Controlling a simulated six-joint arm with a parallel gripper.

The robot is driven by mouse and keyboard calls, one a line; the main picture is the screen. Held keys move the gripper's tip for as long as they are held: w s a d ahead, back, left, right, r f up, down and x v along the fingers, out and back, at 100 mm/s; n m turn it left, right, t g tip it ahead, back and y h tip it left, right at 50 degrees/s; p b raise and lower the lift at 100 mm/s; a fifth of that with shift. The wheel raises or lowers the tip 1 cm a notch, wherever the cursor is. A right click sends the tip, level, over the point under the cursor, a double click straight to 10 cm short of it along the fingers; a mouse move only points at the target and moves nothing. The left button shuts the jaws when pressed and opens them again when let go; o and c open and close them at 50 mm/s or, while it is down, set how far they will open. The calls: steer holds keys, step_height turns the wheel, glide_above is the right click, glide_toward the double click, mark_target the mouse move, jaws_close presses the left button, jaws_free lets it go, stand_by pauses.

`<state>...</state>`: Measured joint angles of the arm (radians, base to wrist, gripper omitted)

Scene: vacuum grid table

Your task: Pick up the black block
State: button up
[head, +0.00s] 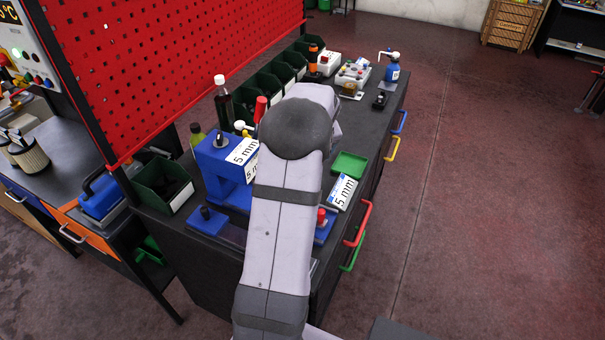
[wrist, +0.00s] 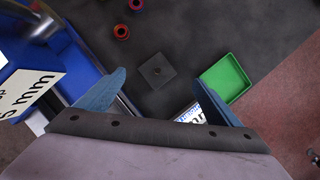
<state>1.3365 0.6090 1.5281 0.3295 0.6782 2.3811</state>
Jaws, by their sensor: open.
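The black block (wrist: 157,71) is a dark square piece with a small round mark in its middle, lying on the dark table top in the wrist view. My gripper (wrist: 160,78) is open, with its two blue fingers spread apart. In the wrist view the block lies between the fingertips, below them and apart from them. Nothing is between the fingers. In the head view my arm covers the gripper, and I cannot make out the block there.
A green tray (wrist: 226,78) lies right of the block, also seen in the head view (head: 349,164). A blue stand with a "5 mm" label (head: 226,164) is at the left. Small red-rimmed pieces (wrist: 121,31) lie beyond the block. A white "5 mm" label plate (head: 343,192) is near the front edge.

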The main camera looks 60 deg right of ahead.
steer(key=shift+s+a+f, duration=0.15)
steer(key=shift+a, duration=0.05)
steer(key=shift+w+p+x, duration=0.15)
steer(key=shift+p+x, duration=0.55)
steer(key=shift+x, duration=0.7)
steer(key=shift+w+p+x, duration=0.2)
steer(key=shift+p+x, duration=0.45)
steer(key=shift+x, duration=1.55)
steer(key=shift+c, duration=0.3)
steer(key=c, duration=1.3)
